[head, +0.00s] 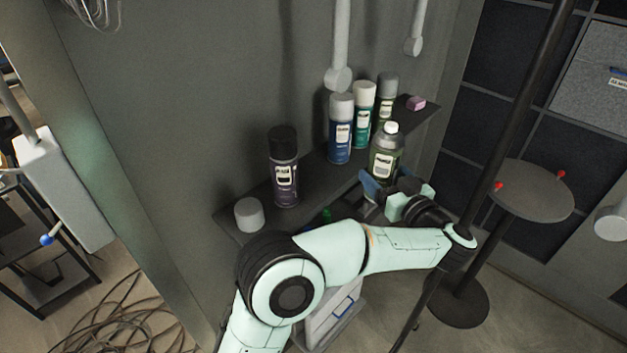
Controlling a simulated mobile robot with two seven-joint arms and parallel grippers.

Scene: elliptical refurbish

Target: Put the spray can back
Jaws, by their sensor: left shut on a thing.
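Spray cans stand on the shelf: a dark purple one (284,172) with a black cap, a blue one (341,133) with a grey cap, a teal one (363,118) with a white cap, and a grey-capped one (387,98) behind. My right gripper is out of view.
A grey cylinder (249,214) sits at the shelf's near left end and a pink block (416,103) at its far end. A dark pole (505,130) and round stool (533,190) stand at right. Cables (120,325) lie on the floor at lower left. The shelf has a gap between purple and blue cans.

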